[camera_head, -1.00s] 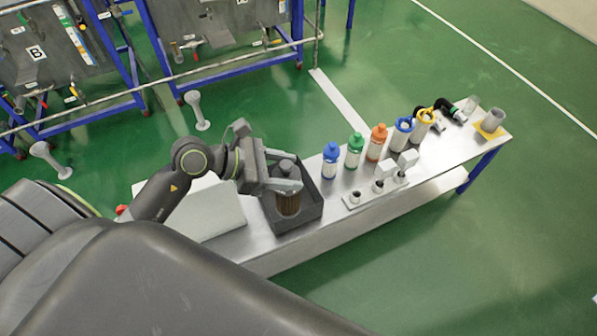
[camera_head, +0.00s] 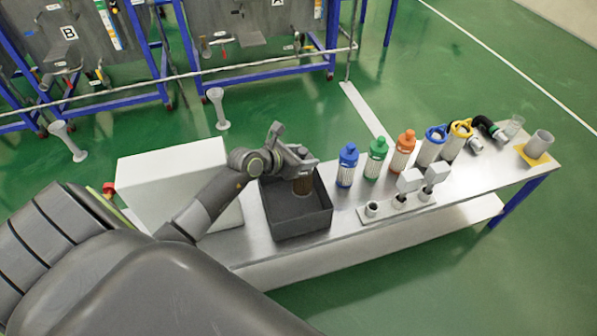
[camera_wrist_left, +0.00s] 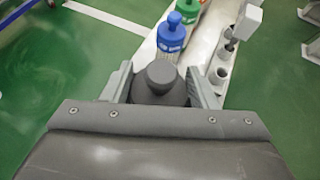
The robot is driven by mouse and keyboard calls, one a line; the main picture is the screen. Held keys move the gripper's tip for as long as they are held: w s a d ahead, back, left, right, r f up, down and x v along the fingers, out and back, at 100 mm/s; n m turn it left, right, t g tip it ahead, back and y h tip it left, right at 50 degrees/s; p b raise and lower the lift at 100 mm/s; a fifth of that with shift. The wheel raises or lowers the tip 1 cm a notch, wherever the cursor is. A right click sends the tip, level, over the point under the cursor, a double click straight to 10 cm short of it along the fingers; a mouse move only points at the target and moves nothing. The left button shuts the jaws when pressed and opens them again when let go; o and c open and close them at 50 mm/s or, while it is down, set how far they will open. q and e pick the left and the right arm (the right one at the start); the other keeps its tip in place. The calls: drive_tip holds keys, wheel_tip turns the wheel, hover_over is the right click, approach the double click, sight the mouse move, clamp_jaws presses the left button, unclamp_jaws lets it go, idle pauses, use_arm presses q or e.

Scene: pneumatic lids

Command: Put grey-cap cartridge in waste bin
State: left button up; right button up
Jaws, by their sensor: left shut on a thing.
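I cannot tell whether the cartridge touches the bin floor. My right gripper is not in view.
A white box (camera_head: 172,170) stands left of the bin. Blue (camera_head: 347,166), green (camera_head: 376,157) and orange (camera_head: 402,152) capped cartridges stand to its right, beside a grey fixture (camera_head: 398,205). More filter parts and a grey cup (camera_head: 539,143) are farther right.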

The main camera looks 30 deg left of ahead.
use_arm(q)
wheel_tip(320, 180, down, 3)
drive_tip(key=shift+f+b, duration=0.2)
drive_tip(key=shift+b, duration=0.1)
wheel_tip(320, 180, down, 2)
drive_tip(key=shift+f+b, duration=0.2)
drive_tip(key=shift+b, duration=0.15)
drive_tip(key=shift+f, duration=0.4)
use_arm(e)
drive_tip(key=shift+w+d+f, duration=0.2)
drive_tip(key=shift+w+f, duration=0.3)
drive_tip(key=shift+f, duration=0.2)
use_arm(q)
drive_tip(key=shift+f, duration=0.2)
drive_tip(key=o, duration=1.6)
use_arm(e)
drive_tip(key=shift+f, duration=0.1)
